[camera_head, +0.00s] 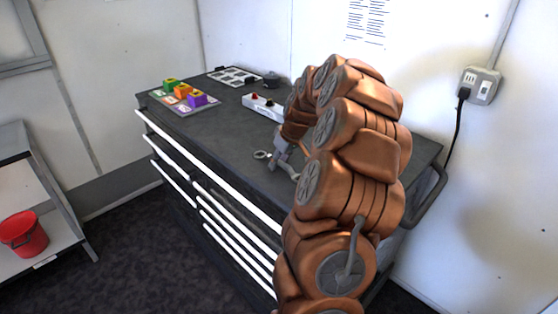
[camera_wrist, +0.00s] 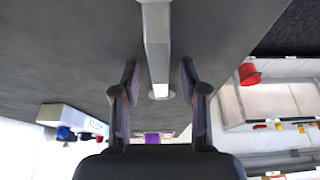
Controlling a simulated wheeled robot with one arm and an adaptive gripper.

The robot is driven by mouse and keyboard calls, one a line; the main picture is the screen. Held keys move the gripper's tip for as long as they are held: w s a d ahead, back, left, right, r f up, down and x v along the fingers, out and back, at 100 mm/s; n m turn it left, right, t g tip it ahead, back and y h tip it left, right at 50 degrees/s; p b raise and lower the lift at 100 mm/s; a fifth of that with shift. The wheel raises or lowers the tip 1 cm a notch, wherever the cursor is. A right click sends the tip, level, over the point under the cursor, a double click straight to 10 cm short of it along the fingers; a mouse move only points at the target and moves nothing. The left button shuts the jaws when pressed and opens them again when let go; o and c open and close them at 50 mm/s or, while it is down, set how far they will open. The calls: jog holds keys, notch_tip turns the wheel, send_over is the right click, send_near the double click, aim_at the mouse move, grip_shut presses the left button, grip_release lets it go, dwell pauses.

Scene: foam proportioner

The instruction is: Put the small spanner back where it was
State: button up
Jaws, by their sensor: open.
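A grey metal spanner (camera_head: 262,155) lies on the dark worktop (camera_head: 225,125), its ring end showing just left of my gripper (camera_head: 281,158) in the head view. Part of it is hidden behind my gripper and arm. In the wrist view, a grey bar that looks like the spanner's shaft (camera_wrist: 156,40) runs down between the fingers of my gripper (camera_wrist: 158,80), with a round end (camera_wrist: 160,93) beyond it. The fingers are open on either side of the bar, with a visible gap on each side. I cannot tell the exact height of the fingers above the worktop.
A mat (camera_head: 211,109) with green, orange and purple blocks (camera_head: 197,99) lies at the worktop's left end. Behind are a tray with pale panels (camera_head: 235,76) and a white button box (camera_head: 262,107). A red bucket (camera_head: 24,233) stands on a shelf at left. Bare worktop lies between.

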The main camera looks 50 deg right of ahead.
jog(key=shift+r, duration=0.1)
jog(key=shift+r, duration=0.2)
jog(key=b+v, duration=0.2)
jog(key=v, duration=1)
jog(key=s+a+f+n+g+y, duration=0.1)
jog(key=s+a, duration=0.1)
jog(key=a, duration=1)
jog(key=s+a+f+n+g, duration=0.1)
jog(key=a+g, duration=0.1)
jog(key=a, duration=1)
jog(key=s+a+f+g, duration=0.1)
jog(key=s+a+f, duration=0.2)
jog(key=s, duration=0.4)
jog(key=s+a+f+m+g, duration=0.1)
jog(key=s+a+f, duration=0.1)
jog(key=s+a, duration=0.4)
jog(key=s+a+f+g+h, duration=0.1)
jog(key=s+a+f, duration=0.2)
jog(key=s, duration=0.6)
jog(key=shift+s+a+f+m, duration=0.25)
jog(key=shift+a+f+m, duration=0.15)
jog(key=shift+a, duration=0.4)
jog(key=shift+r, duration=0.15)
